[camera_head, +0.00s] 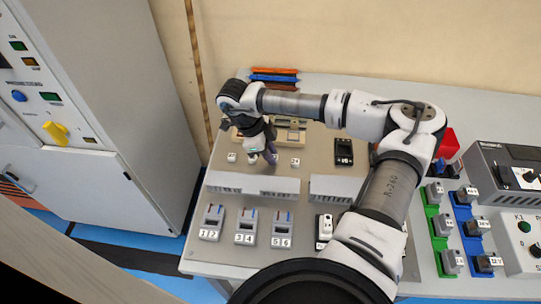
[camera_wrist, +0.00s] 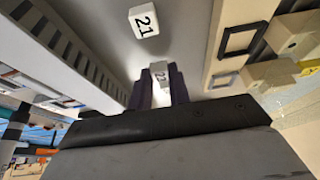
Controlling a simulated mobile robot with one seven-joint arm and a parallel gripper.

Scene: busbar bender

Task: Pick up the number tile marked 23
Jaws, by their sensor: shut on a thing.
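My gripper (camera_wrist: 162,86) is shut on a small white number tile (camera_wrist: 160,73), which sits between its two dark purple fingers in the wrist view. Only part of the held tile's marking shows; a 2 can be made out, the rest is hidden or too small to read. A white tile marked 21 (camera_wrist: 144,21) lies apart from the fingers on the grey surface. In the head view my gripper (camera_head: 262,156) points down at the grey panel top (camera_head: 318,172), between a white tile (camera_head: 231,157) at left and another white tile (camera_head: 295,162) at right. Their numbers are too small to read there.
Beige frames (camera_head: 291,132) stand just behind my gripper. A black device (camera_head: 344,152) is to the right. A slotted grey duct (camera_head: 252,184) runs along the front, with numbered grey blocks (camera_head: 246,226) before it. Coloured strips (camera_head: 275,78) lie at the back.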

